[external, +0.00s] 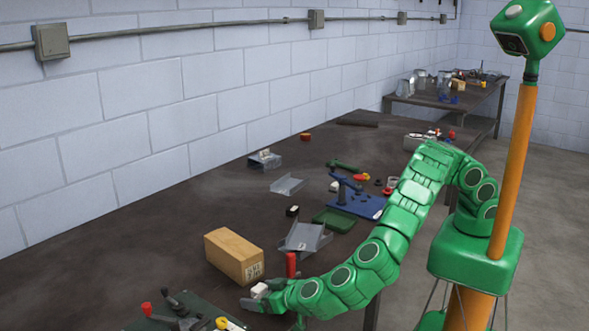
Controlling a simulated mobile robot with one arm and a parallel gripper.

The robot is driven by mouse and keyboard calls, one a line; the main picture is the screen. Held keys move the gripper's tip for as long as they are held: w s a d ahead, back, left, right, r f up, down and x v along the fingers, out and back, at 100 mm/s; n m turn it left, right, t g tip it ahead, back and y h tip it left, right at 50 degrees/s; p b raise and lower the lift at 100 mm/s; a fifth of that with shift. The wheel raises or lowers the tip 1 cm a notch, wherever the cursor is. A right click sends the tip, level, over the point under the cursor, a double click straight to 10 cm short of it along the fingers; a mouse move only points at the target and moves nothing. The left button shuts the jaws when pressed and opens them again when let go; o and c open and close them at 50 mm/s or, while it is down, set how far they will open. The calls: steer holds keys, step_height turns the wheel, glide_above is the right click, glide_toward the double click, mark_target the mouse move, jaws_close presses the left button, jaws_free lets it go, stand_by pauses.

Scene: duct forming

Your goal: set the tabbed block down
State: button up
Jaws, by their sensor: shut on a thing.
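My gripper (254,299) is at the end of the green arm, low over the near part of the dark table. It is shut on a small whitish block (260,289), which I take to be the tabbed block. The gripper hides part of the block, and its tab is too small to make out. I cannot tell whether the block touches the table (100,262). A red upright piece (291,264) stands just behind the gripper in the picture.
A tan box (233,255) lies just behind the gripper. A bent metal sheet (304,238) and a green tray (334,220) are farther back. A dark green plate with tools (185,315) is at the near left. The table's left side is bare.

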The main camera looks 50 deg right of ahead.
steer(key=shift+f, duration=0.2)
steer(key=shift+f, duration=0.1)
steer(key=o, duration=0.7)
steer(key=shift+f, duration=0.1)
steer(key=shift+v, duration=3.4)
steer(key=shift+s+d+r, duration=0.1)
steer(key=shift+s+r, duration=0.15)
steer(key=shift+c, duration=0.2)
steer(key=shift+s+r, duration=0.1)
steer(key=shift+s, duration=0.1)
steer(key=c, duration=0.7)
